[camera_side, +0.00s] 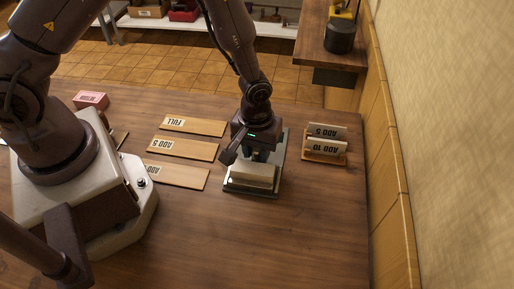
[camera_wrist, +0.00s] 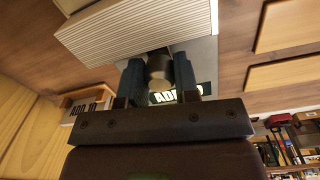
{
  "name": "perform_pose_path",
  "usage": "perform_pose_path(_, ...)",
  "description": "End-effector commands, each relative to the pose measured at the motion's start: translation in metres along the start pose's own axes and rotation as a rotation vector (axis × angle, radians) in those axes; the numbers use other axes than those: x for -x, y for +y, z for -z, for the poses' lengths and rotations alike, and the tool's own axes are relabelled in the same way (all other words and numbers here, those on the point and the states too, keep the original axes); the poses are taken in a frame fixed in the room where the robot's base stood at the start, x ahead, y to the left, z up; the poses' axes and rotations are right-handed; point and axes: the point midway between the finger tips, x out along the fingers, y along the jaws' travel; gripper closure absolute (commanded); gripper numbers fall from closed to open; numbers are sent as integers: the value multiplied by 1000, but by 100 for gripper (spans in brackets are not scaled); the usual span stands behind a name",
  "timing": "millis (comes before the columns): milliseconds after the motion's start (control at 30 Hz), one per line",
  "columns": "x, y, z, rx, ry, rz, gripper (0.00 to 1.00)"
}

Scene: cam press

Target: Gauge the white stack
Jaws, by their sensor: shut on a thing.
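The white stack (camera_side: 252,174) lies at the front of a press with a flat grey base (camera_side: 238,188). In the wrist view the stack (camera_wrist: 140,27) shows its ridged sheet edges. My gripper (camera_side: 261,153) is down at the press, just behind the stack. In the wrist view my gripper (camera_wrist: 158,82) has its two dark blue fingers on either side of a round metal knob (camera_wrist: 159,68) and is shut on it. A dark display (camera_wrist: 178,95) with bright letters starting "ADD" shows behind the fingers, its rest hidden.
Wooden boards marked FULL (camera_side: 195,126), ADD 5 (camera_side: 183,148) and ADD (camera_side: 176,174), the last partly hidden, lie left of the press. A wooden holder (camera_side: 325,160) with ADD 5 and ADD 10 cards stands right. A pink block (camera_side: 91,99) lies far left.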

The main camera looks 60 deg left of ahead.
Motion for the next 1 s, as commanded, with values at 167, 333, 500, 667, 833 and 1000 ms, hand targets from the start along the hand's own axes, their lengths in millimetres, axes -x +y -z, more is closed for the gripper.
perform_pose_path(167, 0, -3, 19, 5, 2, -1, 100)
perform_pose_path(333, 0, -5, 31, 2, 1, -1, 100)
perform_pose_path(500, 1, -5, 32, 3, 5, -2, 100)
perform_pose_path(667, 1, -5, 32, 3, 4, -1, 45)
perform_pose_path(833, 0, -5, 30, 1, 2, 0, 45)
perform_pose_path(1000, 6, -4, 30, 0, 3, -2, 45)
